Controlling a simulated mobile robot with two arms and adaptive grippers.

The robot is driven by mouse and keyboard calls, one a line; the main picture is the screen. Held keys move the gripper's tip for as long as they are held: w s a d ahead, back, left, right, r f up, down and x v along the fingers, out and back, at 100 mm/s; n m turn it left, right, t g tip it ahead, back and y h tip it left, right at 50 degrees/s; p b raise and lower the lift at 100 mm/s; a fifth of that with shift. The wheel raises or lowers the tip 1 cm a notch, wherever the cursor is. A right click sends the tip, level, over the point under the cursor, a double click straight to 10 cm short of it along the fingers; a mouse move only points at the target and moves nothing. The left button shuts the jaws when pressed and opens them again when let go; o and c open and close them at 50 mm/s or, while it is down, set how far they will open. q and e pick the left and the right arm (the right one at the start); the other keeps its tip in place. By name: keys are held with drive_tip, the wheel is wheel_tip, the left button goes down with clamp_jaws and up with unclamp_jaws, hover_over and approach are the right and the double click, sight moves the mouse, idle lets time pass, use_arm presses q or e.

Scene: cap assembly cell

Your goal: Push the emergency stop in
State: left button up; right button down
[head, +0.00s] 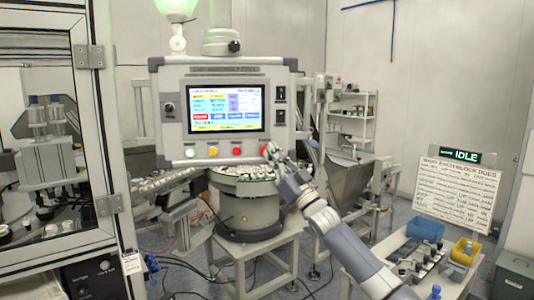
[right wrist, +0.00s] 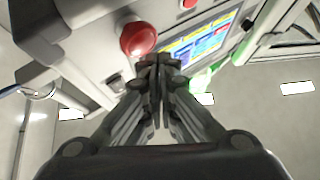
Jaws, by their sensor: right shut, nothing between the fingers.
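The emergency stop is a red mushroom button (head: 264,149) at the lower right of the grey control panel (head: 172,140). In the head view my right gripper (head: 272,152) is right beside it and partly covers it. In the right wrist view the red button (right wrist: 138,38) shows large, just above and left of my closed fingertips (right wrist: 159,62). The fingers are shut with nothing between them. I cannot tell whether they touch the button. My left gripper is not in view.
Green, orange and red buttons (head: 236,151) sit in a row left of the emergency stop, under the lit screen (head: 225,107). A round feeder bowl (head: 247,212) stands below the panel. A framed glass enclosure (head: 102,130) is at left, a bin table (head: 425,228) at right.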

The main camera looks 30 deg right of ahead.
drive_tip(key=shift+w+d, duration=0.15)
drive_tip(key=shift+w, duration=0.25)
drive_tip(key=shift+w+d+r+p, duration=0.1)
drive_tip(key=shift+w+d+p, duration=0.1)
drive_tip(key=shift+w+p, duration=0.15)
idle(0.8)
drive_tip(key=shift+a, duration=0.1)
drive_tip(key=shift+s+a, duration=0.3)
drive_tip(key=shift+s, duration=0.4)
